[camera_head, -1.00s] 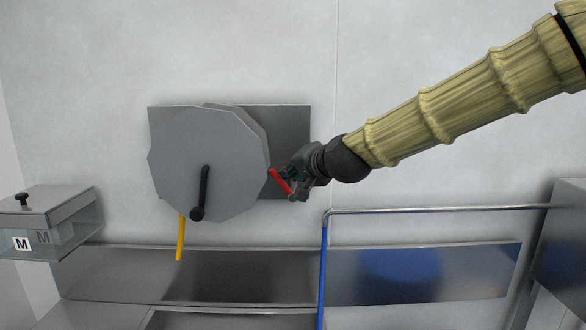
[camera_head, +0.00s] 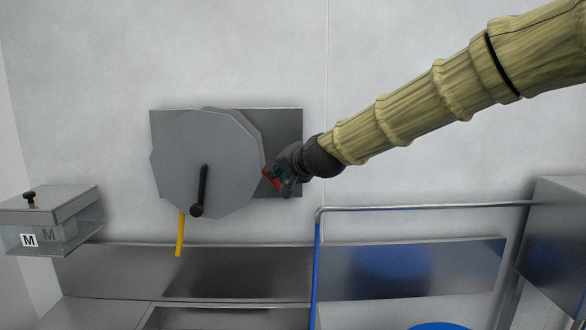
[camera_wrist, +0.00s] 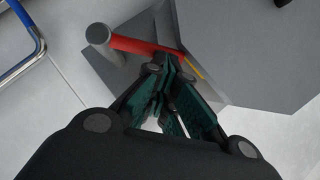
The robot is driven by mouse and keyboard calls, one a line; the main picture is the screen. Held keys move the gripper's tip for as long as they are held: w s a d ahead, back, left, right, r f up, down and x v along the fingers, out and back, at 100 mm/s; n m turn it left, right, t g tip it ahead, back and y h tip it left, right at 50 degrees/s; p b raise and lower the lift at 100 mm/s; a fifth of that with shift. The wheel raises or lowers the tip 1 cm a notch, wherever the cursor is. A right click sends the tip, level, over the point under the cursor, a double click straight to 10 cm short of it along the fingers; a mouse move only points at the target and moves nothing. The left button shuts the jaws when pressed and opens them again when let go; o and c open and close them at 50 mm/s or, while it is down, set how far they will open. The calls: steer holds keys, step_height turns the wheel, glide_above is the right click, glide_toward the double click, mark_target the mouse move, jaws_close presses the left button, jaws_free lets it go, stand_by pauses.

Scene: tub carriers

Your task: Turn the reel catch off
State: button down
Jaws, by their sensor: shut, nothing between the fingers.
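The reel (camera_head: 180,160) is a grey many-sided disc on a dark metal backplate (camera_head: 285,125) fixed to the wall. It has a black crank handle (camera_head: 203,185) on its face. The catch is a red lever (camera_head: 270,178) at the reel's right edge, partly hidden by my gripper. In the wrist view the red lever (camera_wrist: 140,45) runs from a grey round pivot (camera_wrist: 98,34) toward the reel's edge. My gripper (camera_head: 279,180) is shut and empty, its fingertips (camera_wrist: 168,62) right beside the red lever; I cannot tell whether they touch it.
A yellow hose end (camera_head: 180,235) hangs below the reel. A clear lidded tub marked M (camera_head: 50,220) stands at left. A blue and metal rail (camera_head: 317,265) stands lower right of the reel, below my arm. The wall above the reel is clear.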

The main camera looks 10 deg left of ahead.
steer(key=shift+s+a+n+h+p, duration=0.15)
steer(key=shift+a+n+h+p, duration=0.35)
steer(key=shift+p, duration=0.5)
steer(key=shift+d, duration=0.2)
